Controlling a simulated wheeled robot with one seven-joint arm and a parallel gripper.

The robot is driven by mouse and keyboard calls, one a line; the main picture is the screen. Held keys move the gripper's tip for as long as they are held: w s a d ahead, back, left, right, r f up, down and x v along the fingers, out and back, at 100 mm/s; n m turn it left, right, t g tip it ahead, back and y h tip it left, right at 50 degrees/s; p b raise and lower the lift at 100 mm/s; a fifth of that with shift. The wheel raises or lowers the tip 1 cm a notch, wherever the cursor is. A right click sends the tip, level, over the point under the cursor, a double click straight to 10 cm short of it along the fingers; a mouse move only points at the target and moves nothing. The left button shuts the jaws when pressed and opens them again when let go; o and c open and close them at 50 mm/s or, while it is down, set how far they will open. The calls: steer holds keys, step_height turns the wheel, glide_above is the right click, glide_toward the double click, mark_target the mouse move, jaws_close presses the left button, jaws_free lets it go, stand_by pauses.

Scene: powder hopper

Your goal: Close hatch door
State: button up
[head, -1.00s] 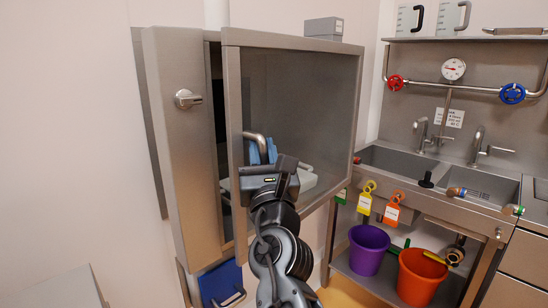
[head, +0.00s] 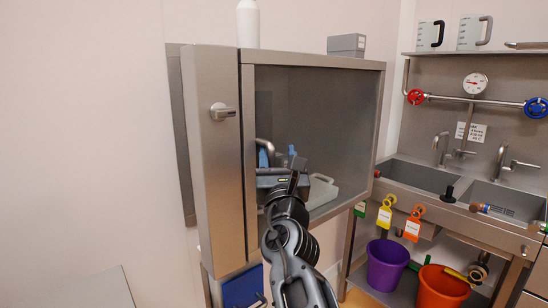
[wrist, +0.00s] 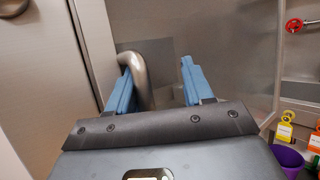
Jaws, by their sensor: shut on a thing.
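The hatch door (head: 330,105) is a large glass panel in a steel frame on the wall cabinet. In the head view its left edge lies against the left steel panel, with only a thin dark seam showing. Whether it is fully flush I cannot tell. My gripper (head: 278,157) is at the lower left of the door, shut on its curved metal door handle (head: 265,146). In the wrist view the handle (wrist: 146,72) stands between the blue fingers of my gripper (wrist: 160,78), close against the left one. My wrist hides part of the lower door.
A white bottle (head: 248,24) and grey box (head: 346,44) sit on top. A sink counter (head: 450,205), with purple (head: 386,264) and orange (head: 440,290) buckets below, stands right.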

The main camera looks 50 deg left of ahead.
steer(key=shift+o, duration=0.8)
steer(key=shift+w+a+r+g, duration=0.1)
steer(key=shift+w+r+g, duration=0.05)
steer(key=shift+r+g, duration=0.2)
steer(key=shift+a+y, duration=0.1)
steer(key=shift+y, duration=0.2)
steer(key=shift+s+a, duration=0.15)
steer(key=shift+s, duration=0.35)
steer(key=shift+f, duration=0.15)
steer(key=shift+s+f, duration=0.2)
steer(key=v, duration=0.2)
steer(key=p+v, duration=0.1)
steer(key=v, duration=0.2)
steer(key=p+v, duration=0.1)
steer(key=v, duration=0.2)
steer(key=shift+w, duration=0.3)
steer(key=shift+d, duration=0.25)
